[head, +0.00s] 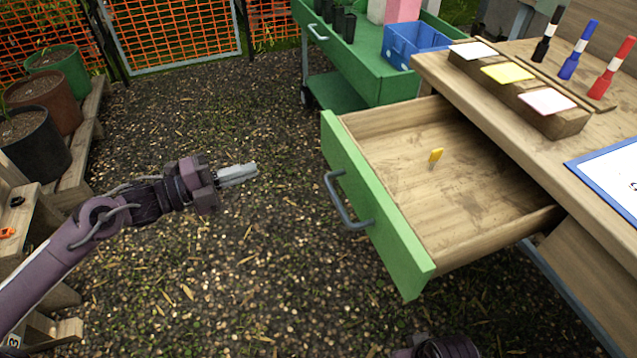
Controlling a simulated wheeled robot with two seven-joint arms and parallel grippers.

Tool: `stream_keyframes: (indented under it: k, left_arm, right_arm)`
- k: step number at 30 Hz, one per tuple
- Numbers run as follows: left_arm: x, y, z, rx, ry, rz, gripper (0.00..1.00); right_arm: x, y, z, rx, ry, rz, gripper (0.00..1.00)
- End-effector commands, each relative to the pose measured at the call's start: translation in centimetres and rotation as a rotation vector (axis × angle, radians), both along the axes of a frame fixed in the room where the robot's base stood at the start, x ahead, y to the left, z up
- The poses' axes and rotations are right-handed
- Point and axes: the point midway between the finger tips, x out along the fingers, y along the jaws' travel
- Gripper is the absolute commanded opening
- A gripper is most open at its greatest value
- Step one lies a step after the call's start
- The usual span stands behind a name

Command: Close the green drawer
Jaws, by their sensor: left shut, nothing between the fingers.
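The green drawer (368,200) is pulled well out of the wooden table (440,75) on the right. Its green front faces left and carries a grey bar handle (345,205). A small yellow object (435,156) is inside on the wooden drawer floor. My left gripper (252,171) is shut and empty, to the left of the drawer front with a clear gap between them. A dark part at the bottom edge (440,346) looks like part of my right arm; its fingers do not show.
Markers (572,58) and a wooden block with coloured notes (520,88) are on the tabletop. A green cart (370,75) with a blue bin (412,42) stands behind the drawer. Potted plants on wooden shelving (85,150) are at left. Gravel ground between is free.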

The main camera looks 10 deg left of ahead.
Motion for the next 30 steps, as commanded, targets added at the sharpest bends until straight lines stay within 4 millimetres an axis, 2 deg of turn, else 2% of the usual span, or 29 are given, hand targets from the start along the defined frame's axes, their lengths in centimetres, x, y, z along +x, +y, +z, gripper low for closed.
stream_keyframes:
  k: [3,8,14,24,30]
  left_arm:
    - [-1.2,-1.6,0.5,0.029,-0.056,-0.074,0.0]
    - [-1.1,-2.6,1.1,0.03,-0.07,-0.088,0.0]
    - [0.6,-5.1,1.2,0.026,-0.071,-0.085,0.0]
    - [4.0,-11.1,1.2,0.026,-0.067,-0.085,0.0]
    - [5.2,-13.3,1.1,0.029,-0.066,-0.084,0.0]
  right_arm:
    - [-0.1,0.0,0.6,0.001,-0.007,0.006,0.32]
    - [-0.1,0.1,1.1,0.003,-0.013,0.008,0.32]
    - [0.1,0.5,0.9,0.012,-0.031,0.013,0.32]
    - [0.3,0.9,0.8,0.025,-0.055,0.021,0.32]
    - [0.4,1.0,0.8,0.028,-0.061,0.022,0.32]
